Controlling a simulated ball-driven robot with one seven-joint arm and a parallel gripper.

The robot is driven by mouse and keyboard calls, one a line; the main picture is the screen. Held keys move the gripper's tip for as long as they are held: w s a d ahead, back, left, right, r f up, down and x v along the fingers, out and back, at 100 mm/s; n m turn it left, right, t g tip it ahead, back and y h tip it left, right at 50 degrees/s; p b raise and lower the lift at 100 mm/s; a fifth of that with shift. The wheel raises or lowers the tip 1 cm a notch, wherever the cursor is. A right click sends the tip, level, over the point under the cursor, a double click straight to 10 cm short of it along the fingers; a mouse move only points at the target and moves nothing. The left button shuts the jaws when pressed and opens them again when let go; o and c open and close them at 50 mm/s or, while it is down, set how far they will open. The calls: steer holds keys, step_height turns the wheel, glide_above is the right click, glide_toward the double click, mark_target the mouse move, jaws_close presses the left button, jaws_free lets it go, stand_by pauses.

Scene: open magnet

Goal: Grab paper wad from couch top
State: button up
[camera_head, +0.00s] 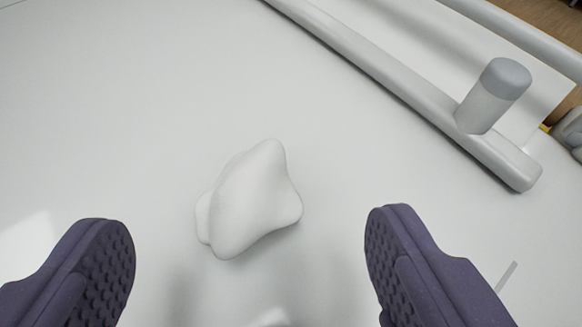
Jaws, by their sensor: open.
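A white, lumpy paper wad (252,200) lies on a smooth pale grey-white surface (130,120), near the middle of the view. My gripper (245,262) is open, with one purple padded finger at the lower left and the other at the lower right. The wad lies a little beyond the fingertips and between their lines, with clear space on both sides. Neither finger touches it. How high the fingers are above the surface is hard to tell.
A long grey rail (370,62) runs diagonally across the upper right, with an upright grey-capped peg (491,97) near its end. Brown floor (545,22) shows past it at the far upper right. The surface left of the wad is clear.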

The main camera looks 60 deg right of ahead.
mark_target(236, 201)
steer(key=b+x, duration=0.1)
steer(key=x, duration=0.1)
steer(key=b+x, duration=0.1)
steer(key=x, duration=0.1)
steer(key=b+x, duration=0.1)
steer(key=x, duration=0.2)
steer(key=shift+w+a+f, duration=0.2)
steer(key=shift+a+f, duration=0.05)
steer(key=shift+f, duration=0.1)
steer(key=c, duration=1.1)
